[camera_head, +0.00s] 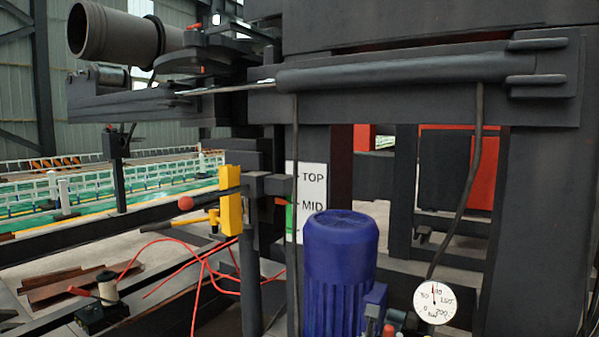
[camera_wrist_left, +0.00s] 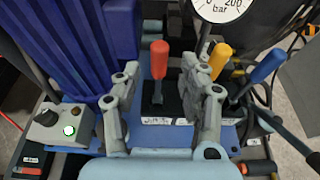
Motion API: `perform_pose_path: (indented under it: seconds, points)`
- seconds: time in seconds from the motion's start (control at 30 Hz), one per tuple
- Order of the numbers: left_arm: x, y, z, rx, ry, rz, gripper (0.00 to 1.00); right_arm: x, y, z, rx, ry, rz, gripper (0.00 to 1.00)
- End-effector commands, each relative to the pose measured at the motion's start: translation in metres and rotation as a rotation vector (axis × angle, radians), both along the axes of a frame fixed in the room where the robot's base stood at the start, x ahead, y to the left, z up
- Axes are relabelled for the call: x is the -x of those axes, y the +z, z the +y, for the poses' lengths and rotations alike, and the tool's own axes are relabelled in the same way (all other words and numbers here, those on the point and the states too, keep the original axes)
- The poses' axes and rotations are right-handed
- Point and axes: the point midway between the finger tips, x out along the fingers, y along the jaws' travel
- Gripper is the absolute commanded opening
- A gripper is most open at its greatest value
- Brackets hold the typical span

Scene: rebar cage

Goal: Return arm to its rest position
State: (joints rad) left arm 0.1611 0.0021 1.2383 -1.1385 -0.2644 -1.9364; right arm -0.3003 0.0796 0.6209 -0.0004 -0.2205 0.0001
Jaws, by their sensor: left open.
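My left gripper (camera_wrist_left: 160,88) is open in the left wrist view, its two grey fingers spread apart. A red-handled lever (camera_wrist_left: 159,60) shows in the gap between the fingers, standing on a valve block. The fingers appear clear of it, though its distance is hard to tell. A yellow lever (camera_wrist_left: 220,62) and a blue lever (camera_wrist_left: 266,66) stand to the right of the fingers. Neither arm shows in the head view, and my right gripper is in no view.
A blue motor (camera_head: 340,265) and a pressure gauge (camera_head: 435,302) stand at the bottom of the head view. The gauge (camera_wrist_left: 222,8) also shows at the wrist view's top. Steel frames and a cylinder (camera_head: 390,72) crowd above.

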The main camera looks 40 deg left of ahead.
Motion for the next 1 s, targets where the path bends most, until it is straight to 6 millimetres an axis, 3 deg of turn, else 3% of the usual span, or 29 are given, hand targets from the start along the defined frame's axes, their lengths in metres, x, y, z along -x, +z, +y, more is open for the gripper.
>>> perform_pose_path:
  seconds: [0.17,0.77,0.87,1.0]
  points:
    - [0.015,0.006,-0.004,-0.001,0.000,0.000,0.42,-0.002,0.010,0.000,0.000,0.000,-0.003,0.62]
    - [0.019,0.001,-0.004,-0.001,0.000,0.006,0.42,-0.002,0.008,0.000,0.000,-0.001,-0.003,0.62]
    - [0.035,-0.017,-0.002,-0.005,0.001,0.041,0.42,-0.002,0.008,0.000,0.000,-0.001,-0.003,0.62]
    - [0.081,-0.075,0.004,0.022,0.011,0.152,0.42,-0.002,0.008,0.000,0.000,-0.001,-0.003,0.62]
